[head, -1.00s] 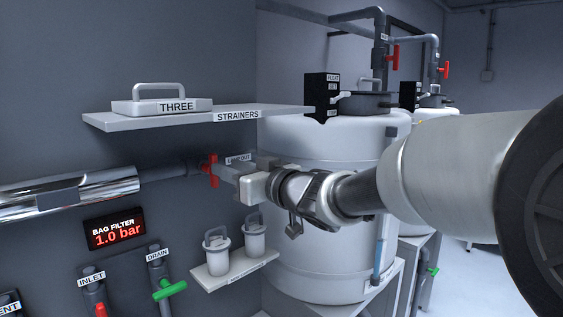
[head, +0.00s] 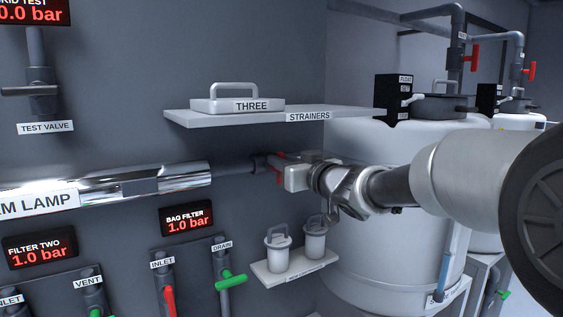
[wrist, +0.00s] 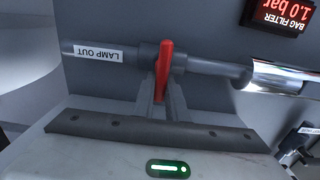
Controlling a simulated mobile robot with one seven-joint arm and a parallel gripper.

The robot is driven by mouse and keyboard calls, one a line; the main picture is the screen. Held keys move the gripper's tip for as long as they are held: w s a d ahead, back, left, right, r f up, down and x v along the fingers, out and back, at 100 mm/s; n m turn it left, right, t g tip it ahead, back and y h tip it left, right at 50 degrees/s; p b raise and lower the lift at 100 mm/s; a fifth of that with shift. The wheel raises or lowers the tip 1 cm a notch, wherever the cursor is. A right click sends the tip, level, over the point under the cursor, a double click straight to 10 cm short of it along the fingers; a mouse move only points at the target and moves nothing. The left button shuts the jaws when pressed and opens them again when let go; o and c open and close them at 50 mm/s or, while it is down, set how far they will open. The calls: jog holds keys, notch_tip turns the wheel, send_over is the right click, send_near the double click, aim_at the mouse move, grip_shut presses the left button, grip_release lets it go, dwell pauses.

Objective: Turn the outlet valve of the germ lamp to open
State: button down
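The germ lamp is the shiny steel tube (head: 145,182) on the wall. Its outlet pipe runs right to a valve with a red handle (head: 279,168), partly hidden by my gripper in the head view. In the wrist view the red handle (wrist: 164,68) stands across the pipe, beside the LAMP OUT label (wrist: 92,53). My gripper (wrist: 160,92) has its two fingers close together, one on each side of the handle's near end, with no clear gap. It looks shut on the handle. The gripper (head: 289,177) also shows at the valve in the head view.
A shelf (head: 200,119) with a strainer box marked THREE sits above the valve. A small shelf (head: 296,271) with two white canisters is below. A large white tank (head: 360,240) stands behind the arm. Bag filter inlet (head: 168,300) and drain (head: 231,280) valves are lower left.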

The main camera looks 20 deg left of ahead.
jog(key=shift+n, duration=0.3)
jog(key=n, duration=0.1)
jog(key=n+b, duration=0.2)
jog(key=shift+s+a+f+n, duration=0.2)
jog(key=shift+s+a+n, duration=0.05)
jog(key=shift+s+n, duration=0.05)
jog(key=n+b, duration=0.2)
jog(key=n, duration=0.1)
jog(key=n+b, duration=0.1)
jog(key=shift+s+a+f+n, duration=0.2)
jog(key=shift+s+f+n, duration=0.1)
jog(key=n+b, duration=0.1)
jog(key=n, duration=0.1)
jog(key=n+b, duration=0.2)
jog(key=n, duration=0.1)
jog(key=shift+s+a+f, duration=0.15)
jog(key=shift+a+f, duration=0.05)
jog(key=shift+f, duration=0.2)
jog(key=shift+f+n+b, duration=0.2)
jog(key=shift+n+b, duration=0.9)
jog(key=shift+n, duration=0.9)
jog(key=c, duration=1.8)
grip_release()
jog(key=shift+o, duration=0.2)
